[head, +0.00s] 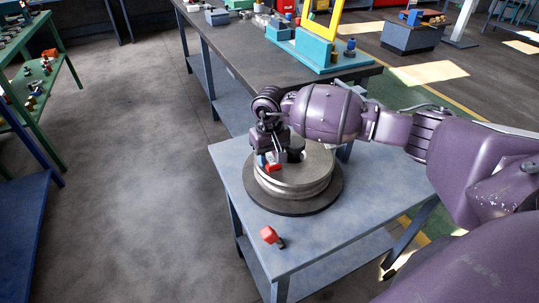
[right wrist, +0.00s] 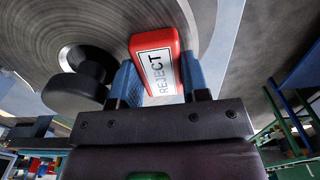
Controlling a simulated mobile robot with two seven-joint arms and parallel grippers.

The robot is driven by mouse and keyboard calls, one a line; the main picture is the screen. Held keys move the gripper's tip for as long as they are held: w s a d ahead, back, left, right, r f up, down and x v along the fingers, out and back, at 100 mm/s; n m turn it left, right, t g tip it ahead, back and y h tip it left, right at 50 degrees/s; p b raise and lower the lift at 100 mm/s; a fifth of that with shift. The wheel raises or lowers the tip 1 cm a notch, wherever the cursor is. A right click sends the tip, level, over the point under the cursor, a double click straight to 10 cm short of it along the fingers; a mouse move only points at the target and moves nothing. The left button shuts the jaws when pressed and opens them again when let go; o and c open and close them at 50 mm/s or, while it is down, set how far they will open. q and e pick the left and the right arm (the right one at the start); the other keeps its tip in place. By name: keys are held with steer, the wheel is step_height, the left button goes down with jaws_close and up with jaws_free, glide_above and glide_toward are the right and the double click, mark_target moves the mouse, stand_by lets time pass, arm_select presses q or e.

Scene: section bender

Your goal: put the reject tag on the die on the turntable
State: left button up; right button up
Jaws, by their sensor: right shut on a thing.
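The reject tag (head: 273,168) is a small red block. In the right wrist view its white label reading REJECT (right wrist: 158,75) faces the camera. My right gripper (head: 268,162) is shut on it, with a blue finger on each side. The gripper holds the tag over the left front part of the die (head: 310,172), a thick grey metal disc with a ringed top. I cannot tell whether the tag touches the die. The die lies on the dark round turntable (head: 318,205). My left gripper is not in view.
A black knob (right wrist: 78,92) stands at the die's centre, close beside my gripper. A red piece with a dark end (head: 269,235) lies near the blue-grey table's (head: 240,180) front left edge. A dark bench (head: 235,60) stands behind. The table's front is otherwise clear.

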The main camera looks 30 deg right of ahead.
mark_target(270, 157)
steer(key=o, duration=0.9)
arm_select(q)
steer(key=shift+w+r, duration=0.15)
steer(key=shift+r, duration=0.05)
arm_select(e)
steer(key=shift+o, duration=0.2)
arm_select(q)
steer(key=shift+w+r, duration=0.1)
arm_select(e)
steer(key=shift+r, duration=0.1)
steer(key=shift+r+p, duration=0.25)
steer(key=shift+p, duration=0.05)
step_height(270, 157, up, 12)
steer(key=shift+f, duration=0.2)
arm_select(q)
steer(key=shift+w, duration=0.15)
